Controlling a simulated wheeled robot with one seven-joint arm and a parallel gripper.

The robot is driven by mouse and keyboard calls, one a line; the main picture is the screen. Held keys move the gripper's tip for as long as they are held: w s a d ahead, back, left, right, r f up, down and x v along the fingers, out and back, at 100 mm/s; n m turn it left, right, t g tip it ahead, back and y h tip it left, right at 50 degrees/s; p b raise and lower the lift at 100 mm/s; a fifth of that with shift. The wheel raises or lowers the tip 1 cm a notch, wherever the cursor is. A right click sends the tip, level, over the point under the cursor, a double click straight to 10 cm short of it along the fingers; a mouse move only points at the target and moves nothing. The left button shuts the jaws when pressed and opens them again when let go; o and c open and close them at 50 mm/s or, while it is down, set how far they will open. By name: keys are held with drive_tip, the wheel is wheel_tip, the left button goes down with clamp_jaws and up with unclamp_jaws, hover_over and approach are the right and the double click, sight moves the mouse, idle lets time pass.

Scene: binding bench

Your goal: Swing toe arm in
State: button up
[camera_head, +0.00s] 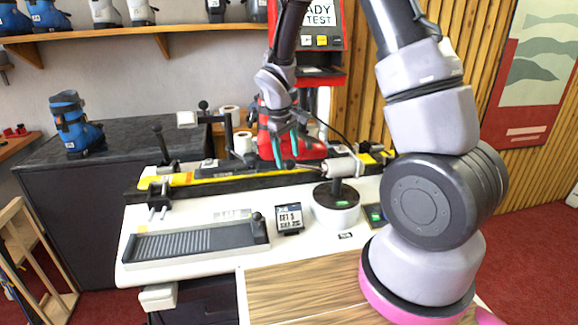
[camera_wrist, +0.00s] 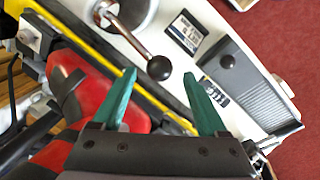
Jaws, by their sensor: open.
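A metal lever arm ends in a black ball knob (camera_head: 290,164) and juts left from a silver cylinder (camera_head: 343,168) on the bench. In the wrist view the black knob (camera_wrist: 159,67) sits just ahead of and between my fingertips, and the rod runs up-left to the pale cylinder (camera_wrist: 128,12). I cannot tell for sure that this is the toe arm. My gripper (camera_head: 290,148) has teal fingers pointing down above the knob. It is open, with nothing between the fingers in the wrist view (camera_wrist: 159,84). Contact with the knob is not visible.
A red boot (camera_head: 308,147) stands on the yellow-edged ski (camera_head: 190,180) right behind my fingers. A crank post (camera_head: 229,135) with a black top rises to the left. A ribbed grey tray (camera_head: 150,247) and small display (camera_head: 289,219) lie in front.

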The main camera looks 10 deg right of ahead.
sight(289, 160)
drive_tip(key=shift+w+d+f, duration=0.15)
drive_tip(key=shift+d+f, duration=0.05)
drive_tip(key=shift+f, duration=0.9)
drive_tip(key=shift+w+d+f, duration=0.1)
drive_tip(key=shift+d+f, duration=0.1)
drive_tip(key=shift+f, duration=0.85)
clamp_jaws()
